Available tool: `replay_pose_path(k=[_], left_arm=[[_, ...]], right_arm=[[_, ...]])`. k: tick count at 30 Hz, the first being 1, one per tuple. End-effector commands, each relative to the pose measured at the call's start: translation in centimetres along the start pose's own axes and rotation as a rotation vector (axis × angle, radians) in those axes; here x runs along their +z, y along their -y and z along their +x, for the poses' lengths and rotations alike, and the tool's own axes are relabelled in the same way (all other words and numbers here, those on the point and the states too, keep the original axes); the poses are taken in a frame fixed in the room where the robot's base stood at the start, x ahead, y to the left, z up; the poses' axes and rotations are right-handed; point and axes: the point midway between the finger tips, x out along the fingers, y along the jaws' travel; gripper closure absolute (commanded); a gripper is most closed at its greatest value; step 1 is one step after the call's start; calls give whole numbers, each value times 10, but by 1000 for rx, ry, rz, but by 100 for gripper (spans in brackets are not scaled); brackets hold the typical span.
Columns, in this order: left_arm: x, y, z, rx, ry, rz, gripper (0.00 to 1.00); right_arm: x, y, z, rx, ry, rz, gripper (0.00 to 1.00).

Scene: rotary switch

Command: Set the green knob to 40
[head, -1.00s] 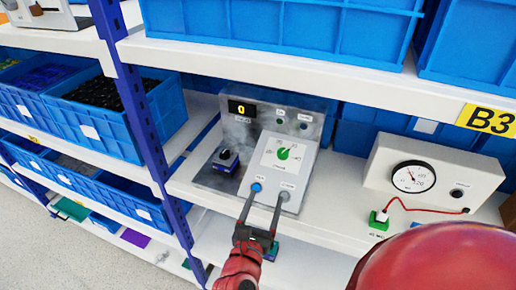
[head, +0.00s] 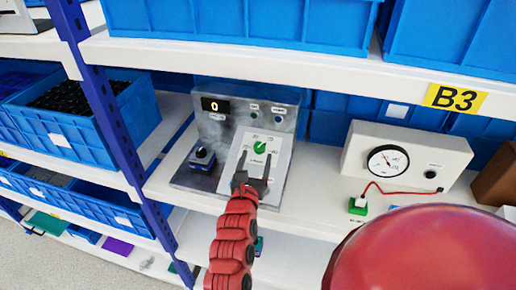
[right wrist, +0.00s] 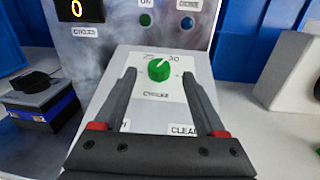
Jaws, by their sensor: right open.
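The green knob (head: 260,146) sits on the white sloped face of a grey control box (head: 283,146). It also shows in the right wrist view (right wrist: 159,69), its pale pointer line toward the upper right. Printed numbers, seemingly 20 and 30, stand above it; other scale marks are hidden or too small. A display (head: 215,105) on the back panel reads 0. My right gripper (head: 254,164) is open and empty in front of the knob; its fingers (right wrist: 159,75) flank the knob in the wrist view. I cannot tell any contact. My left gripper is not in view.
A black knob on a blue base (head: 202,156) stands left of the box. A white gauge box (head: 408,158) with a red cable stands to the right. Blue bins (head: 250,25) fill the shelf above. The white shelf (head: 320,190) is bare between the boxes.

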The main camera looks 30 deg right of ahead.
Motion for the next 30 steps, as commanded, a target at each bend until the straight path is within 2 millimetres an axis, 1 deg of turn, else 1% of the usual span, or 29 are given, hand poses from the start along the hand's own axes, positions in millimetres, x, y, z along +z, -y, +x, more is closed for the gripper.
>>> replay_pose_path(k=[1,3,9,13,20,23,24,26,30], left_arm=[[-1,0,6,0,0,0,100],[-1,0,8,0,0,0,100],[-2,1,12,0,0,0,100],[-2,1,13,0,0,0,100],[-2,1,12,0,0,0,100],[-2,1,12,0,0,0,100],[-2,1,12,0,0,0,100],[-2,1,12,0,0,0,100],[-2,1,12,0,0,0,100]], right_arm=[[2,1,7,-3,-2,-3,27],[2,0,16,-1,-1,-3,27],[0,0,32,0,-2,-2,27],[-2,0,36,1,-3,-3,27],[-2,0,36,1,-3,-2,27],[-2,0,36,1,-3,-2,43],[-2,0,36,1,-3,-2,50],[-2,0,36,1,-3,-2,61],[-2,0,36,1,-2,-2,86]])
